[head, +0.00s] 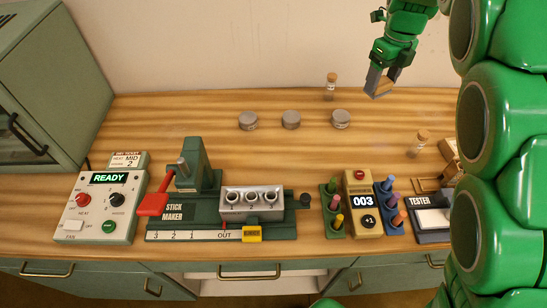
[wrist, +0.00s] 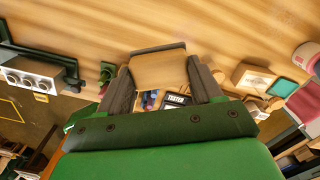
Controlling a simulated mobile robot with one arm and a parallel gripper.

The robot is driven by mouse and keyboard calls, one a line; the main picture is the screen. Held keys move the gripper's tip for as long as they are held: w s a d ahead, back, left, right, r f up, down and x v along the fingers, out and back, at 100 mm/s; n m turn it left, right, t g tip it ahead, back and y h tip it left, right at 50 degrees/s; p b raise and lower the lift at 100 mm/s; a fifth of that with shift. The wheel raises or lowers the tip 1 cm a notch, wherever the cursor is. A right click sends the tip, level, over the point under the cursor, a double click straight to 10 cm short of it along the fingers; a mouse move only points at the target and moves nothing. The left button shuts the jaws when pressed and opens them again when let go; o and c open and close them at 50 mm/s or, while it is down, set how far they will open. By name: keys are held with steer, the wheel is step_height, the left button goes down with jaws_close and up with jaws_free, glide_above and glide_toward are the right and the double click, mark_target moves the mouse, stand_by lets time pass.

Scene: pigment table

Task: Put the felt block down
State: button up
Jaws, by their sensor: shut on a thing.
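My gripper (head: 380,84) is at the top right of the head view, raised near the back of the table. It is shut on the felt block (wrist: 159,69), which sits between the two fingers (wrist: 160,76) in the wrist view. The block shows a tan, wood-like face with a dark grey strip along its far edge. In the head view only a small tan and grey part of the block shows between the fingers. The block appears to be off the tabletop (head: 220,150), though its exact height is hard to tell.
The stick maker (head: 180,215), a READY control box (head: 105,205), a counter (head: 362,205), crayon racks and a tester (head: 432,222) line the front. The back left is clear.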

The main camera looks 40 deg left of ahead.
steer(key=s+a+f+n, duration=0.1)
steer(key=s+a+n, duration=0.1)
steer(key=s+a, duration=0.8)
steer(key=s+a+f+n, duration=0.15)
steer(key=s+a, duration=0.45)
steer(key=s, duration=0.7)
steer(key=shift+s+a+f, duration=0.15)
steer(key=shift+f, duration=4.25)
steer(key=shift+s+a+f, duration=0.1)
steer(key=shift+f, duration=4.3)
steer(key=shift+f, duration=0.1)
steer(key=o, duration=1)
steer(key=shift+o, duration=0.2)
step_height(320, 180, up, 12)
